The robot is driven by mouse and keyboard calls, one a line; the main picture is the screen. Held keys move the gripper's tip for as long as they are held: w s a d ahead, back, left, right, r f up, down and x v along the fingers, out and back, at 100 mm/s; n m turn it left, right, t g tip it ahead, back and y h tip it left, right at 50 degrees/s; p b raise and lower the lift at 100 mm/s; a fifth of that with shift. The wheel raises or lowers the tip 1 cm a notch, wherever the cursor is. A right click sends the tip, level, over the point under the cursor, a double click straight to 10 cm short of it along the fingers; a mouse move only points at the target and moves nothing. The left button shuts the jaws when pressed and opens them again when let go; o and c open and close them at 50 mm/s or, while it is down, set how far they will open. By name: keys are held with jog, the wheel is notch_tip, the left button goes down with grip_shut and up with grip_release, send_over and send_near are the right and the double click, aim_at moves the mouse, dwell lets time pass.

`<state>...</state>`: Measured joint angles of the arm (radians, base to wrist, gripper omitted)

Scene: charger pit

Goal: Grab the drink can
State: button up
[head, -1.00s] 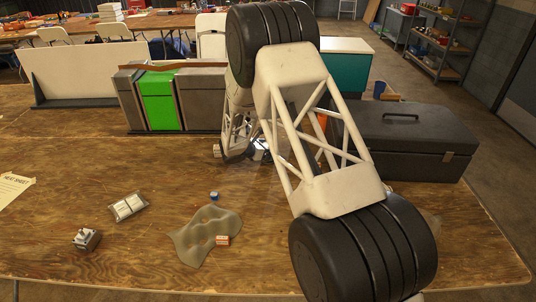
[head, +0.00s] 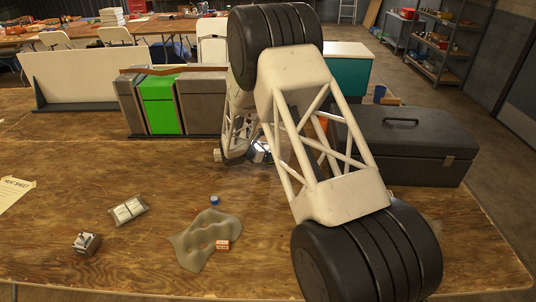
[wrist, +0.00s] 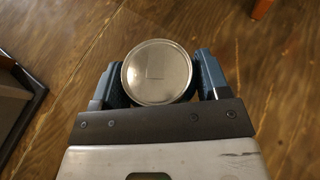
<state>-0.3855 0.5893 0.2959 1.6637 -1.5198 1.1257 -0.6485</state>
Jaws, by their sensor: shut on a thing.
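The drink can (wrist: 157,73) shows in the wrist view as a round, silvery metal end with a raised rim. My gripper (wrist: 159,80) is shut on it, with one blue-padded finger on its left and one on its right. The can's side and its far end are hidden beneath its round end in this view. In the head view, my arm covers much of the middle of the table, and I cannot clearly make out the can or the fingertips there.
A dark toolbox (head: 405,150) stands right of my arm. A grey and green bin unit (head: 158,103) and a white panel (head: 75,80) stand behind. A crumpled grey cloth (head: 196,243), a clear packet (head: 128,209) and a small metal device (head: 87,243) lie in front. The left-middle tabletop is mostly clear.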

jog(key=shift+s+d+r, duration=0.1)
jog(key=shift+s+r, duration=0.15)
jog(key=shift+r, duration=0.35)
jog(key=shift+s+r, duration=0.25)
jog(key=shift+r, duration=0.35)
jog(key=s+d+r, duration=0.1)
jog(key=s+d, duration=0.2)
jog(key=s, duration=1.1)
jog(key=shift+s+r, duration=0.15)
jog(key=shift+s, duration=0.15)
